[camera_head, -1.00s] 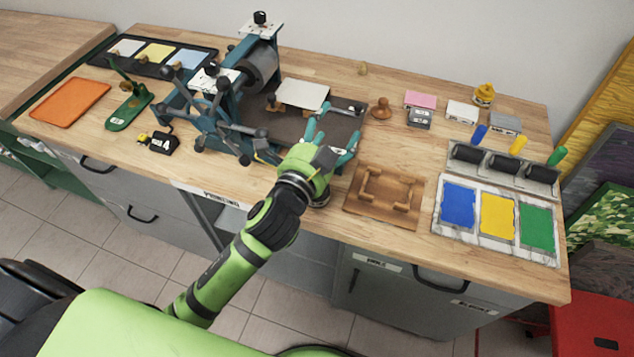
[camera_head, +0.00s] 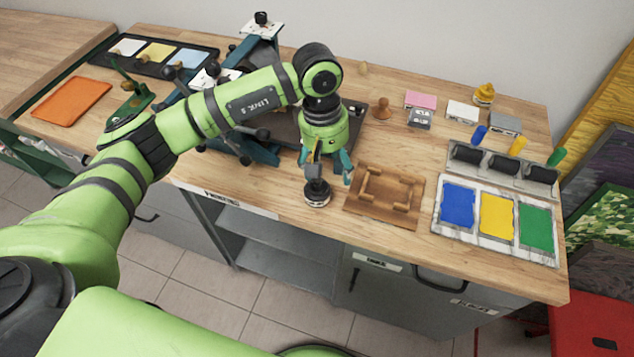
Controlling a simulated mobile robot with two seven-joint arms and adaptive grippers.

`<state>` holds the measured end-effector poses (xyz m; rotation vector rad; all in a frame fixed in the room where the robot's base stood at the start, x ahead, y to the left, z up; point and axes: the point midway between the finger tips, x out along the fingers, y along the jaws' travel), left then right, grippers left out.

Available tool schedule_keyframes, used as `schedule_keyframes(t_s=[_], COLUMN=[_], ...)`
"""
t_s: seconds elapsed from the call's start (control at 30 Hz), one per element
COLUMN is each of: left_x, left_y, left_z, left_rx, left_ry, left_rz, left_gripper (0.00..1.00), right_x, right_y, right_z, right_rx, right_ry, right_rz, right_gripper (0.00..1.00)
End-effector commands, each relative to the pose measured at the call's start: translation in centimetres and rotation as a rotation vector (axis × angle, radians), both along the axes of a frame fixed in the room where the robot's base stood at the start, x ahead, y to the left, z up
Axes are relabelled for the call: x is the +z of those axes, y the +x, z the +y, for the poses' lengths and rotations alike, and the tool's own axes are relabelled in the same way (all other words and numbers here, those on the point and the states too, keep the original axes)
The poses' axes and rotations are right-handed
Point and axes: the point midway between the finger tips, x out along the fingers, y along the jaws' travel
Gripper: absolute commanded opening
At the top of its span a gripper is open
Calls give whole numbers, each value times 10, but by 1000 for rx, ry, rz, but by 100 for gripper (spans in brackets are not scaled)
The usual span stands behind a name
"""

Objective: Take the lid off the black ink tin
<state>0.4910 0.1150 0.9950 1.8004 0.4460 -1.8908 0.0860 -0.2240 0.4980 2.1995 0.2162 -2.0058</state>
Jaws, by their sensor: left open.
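The black ink tin (camera_head: 318,201) stands near the front edge of the workbench, left of a wooden frame. Its dark lid (camera_head: 317,186) is on, with a grey upright knob (camera_head: 314,170) on top. My left gripper (camera_head: 327,170) points down just above and behind the tin. Its teal fingers are spread, one near the knob on the left and one to the right. It is open and holds nothing. I cannot tell whether a finger touches the knob. My right gripper is not in view.
The wooden frame (camera_head: 384,193) lies close right of the tin. Farther right is an ink tray (camera_head: 496,226) with blue, yellow and green fields, with rollers (camera_head: 500,165) behind it. The teal press (camera_head: 262,150) stands behind my left arm. Bare bench lies left of the tin.

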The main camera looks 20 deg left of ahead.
Motion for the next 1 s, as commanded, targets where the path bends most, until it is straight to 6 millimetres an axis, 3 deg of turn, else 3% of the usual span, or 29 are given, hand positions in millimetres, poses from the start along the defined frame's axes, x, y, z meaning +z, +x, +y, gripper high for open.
schedule_keyframes(t_s=[0.07, 0.17, 0.53, 0.7, 0.97, 1.0], left_x=[5, 3, -39, -60, -65, -65], left_y=[6, 8, 2, 3, 4, 4], left_z=[21, 31, 27, 27, 27, 27], left_rx=[-13, -19, -19, -18, -20, -20], left_ry=[86, 126, 125, 123, 123, 123], left_rz=[-12, -11, -5, -11, -12, -12], left_gripper=[76, 76, 76, 76, 76, 60], right_x=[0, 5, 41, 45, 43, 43], right_y=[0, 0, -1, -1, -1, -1], right_z=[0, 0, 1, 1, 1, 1], right_rx=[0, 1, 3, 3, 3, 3], right_ry=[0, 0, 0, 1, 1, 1], right_rz=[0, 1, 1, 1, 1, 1], right_gripper=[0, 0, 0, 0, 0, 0])
